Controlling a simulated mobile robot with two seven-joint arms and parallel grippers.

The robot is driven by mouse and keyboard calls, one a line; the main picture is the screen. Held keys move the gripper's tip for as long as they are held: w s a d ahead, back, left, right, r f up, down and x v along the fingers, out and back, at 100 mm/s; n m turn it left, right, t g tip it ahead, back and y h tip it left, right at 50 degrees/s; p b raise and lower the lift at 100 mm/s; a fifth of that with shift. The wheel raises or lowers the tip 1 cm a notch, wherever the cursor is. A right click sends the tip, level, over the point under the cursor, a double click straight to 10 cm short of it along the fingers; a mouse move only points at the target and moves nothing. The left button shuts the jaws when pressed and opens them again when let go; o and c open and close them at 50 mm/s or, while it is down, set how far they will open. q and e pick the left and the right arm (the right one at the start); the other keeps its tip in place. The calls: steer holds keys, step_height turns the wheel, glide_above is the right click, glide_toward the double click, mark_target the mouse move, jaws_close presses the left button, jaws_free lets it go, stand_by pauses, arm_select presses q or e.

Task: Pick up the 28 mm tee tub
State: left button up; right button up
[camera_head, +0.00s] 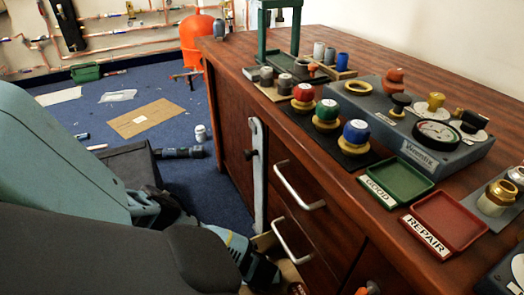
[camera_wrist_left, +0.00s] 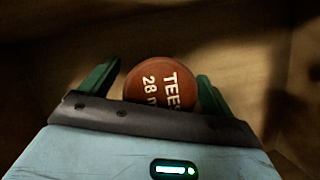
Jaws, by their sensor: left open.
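The 28 mm tee tub (camera_wrist_left: 158,86) shows in the left wrist view as a round red-brown lid with white lettering "TEES 28 m", the rest of the lettering cut off. My left gripper (camera_wrist_left: 159,72) is open, with one green finger on each side of the tub. I cannot tell whether the fingers touch it. The tub's lower edge is hidden behind the gripper's front. In the head view my left arm reaches down beside the workbench front, and its fingertips are hidden. My right gripper is not in view.
Pale brown walls and floor surround the tub in the wrist view. The workbench (camera_head: 353,200) has drawers with metal handles (camera_head: 298,188). On its top stand a green tray (camera_head: 400,183), a red tray (camera_head: 450,222) and several coloured fittings.

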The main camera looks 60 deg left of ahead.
arm_select(q)
steer(key=c, duration=1.3)
steer(key=shift+c, duration=0.5)
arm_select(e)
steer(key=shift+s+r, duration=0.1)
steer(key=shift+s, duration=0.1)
arm_select(q)
step_height(320, 180, up, 10)
steer(key=p, duration=0.6)
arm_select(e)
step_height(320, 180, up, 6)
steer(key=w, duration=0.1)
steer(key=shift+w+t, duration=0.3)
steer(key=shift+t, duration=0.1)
